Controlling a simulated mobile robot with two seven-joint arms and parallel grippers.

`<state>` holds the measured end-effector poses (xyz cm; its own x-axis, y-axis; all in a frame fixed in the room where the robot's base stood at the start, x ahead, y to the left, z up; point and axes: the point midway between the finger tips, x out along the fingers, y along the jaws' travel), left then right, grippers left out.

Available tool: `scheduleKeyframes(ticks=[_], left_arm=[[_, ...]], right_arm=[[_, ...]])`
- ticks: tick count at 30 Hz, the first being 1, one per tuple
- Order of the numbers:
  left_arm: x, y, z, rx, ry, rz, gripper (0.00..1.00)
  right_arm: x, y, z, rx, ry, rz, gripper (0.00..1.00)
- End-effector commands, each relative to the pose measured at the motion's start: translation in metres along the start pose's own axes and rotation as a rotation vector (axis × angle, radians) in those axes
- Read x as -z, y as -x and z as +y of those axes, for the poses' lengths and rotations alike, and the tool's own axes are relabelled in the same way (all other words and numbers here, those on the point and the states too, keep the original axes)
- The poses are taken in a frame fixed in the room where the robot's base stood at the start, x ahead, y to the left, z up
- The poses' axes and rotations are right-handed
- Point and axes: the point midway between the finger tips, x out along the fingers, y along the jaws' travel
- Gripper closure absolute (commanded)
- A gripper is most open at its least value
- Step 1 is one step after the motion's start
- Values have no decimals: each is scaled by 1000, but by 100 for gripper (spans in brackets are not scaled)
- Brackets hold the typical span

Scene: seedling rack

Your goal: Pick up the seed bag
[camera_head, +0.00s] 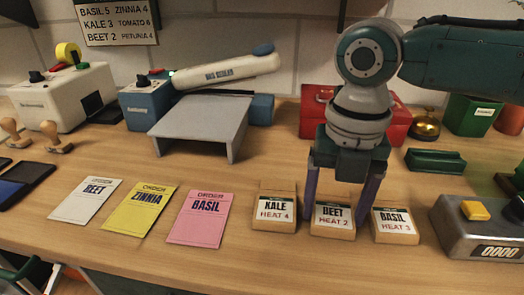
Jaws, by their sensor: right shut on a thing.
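Three small tan seed bags with white labels stand in a row on the wooden table: KALE HEAT 4 (274,209), BEET HEAT 2 (333,217) and BASIL HEAT 3 (395,222). My right gripper (335,206) points straight down over the middle bag. Its two purple fingers are shut on the BEET bag, one at each side. The bag is upright, level with its neighbours, and seems to be at the table surface; I cannot tell any gap beneath it. My left gripper is not in view.
Flat BEET (86,201), ZINNIA (139,210) and BASIL (200,217) cards lie left of the bags. A grey counter box (465,235) stands at the right. A red box (312,112) and a grey stand (200,118) are behind. The KALE and BASIL bags are close beside my fingers.

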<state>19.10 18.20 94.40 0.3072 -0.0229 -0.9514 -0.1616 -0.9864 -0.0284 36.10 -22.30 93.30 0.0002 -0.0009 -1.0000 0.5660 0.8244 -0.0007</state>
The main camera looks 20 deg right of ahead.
Motion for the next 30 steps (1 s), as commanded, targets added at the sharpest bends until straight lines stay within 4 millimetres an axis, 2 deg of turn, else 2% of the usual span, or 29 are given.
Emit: scheduleKeyframes(ticks=[1, 7, 14, 19, 23, 26, 30], left_arm=[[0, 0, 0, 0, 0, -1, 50], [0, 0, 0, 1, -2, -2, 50], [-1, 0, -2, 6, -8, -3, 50], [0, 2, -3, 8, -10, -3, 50], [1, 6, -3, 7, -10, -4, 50], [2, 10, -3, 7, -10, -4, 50], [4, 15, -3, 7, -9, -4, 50]], right_arm=[[0, 0, 0, 0, 0, 0, 56], [0, 0, 0, 0, 0, 0, 78], [0, 1, 0, 0, 0, 0, 78], [-1, 12, 0, -2, 0, -2, 78], [-1, 33, 0, -2, 1, -3, 78], [-2, 59, 1, -4, 2, -5, 78], [-2, 103, 1, -5, 1, -6, 78]])
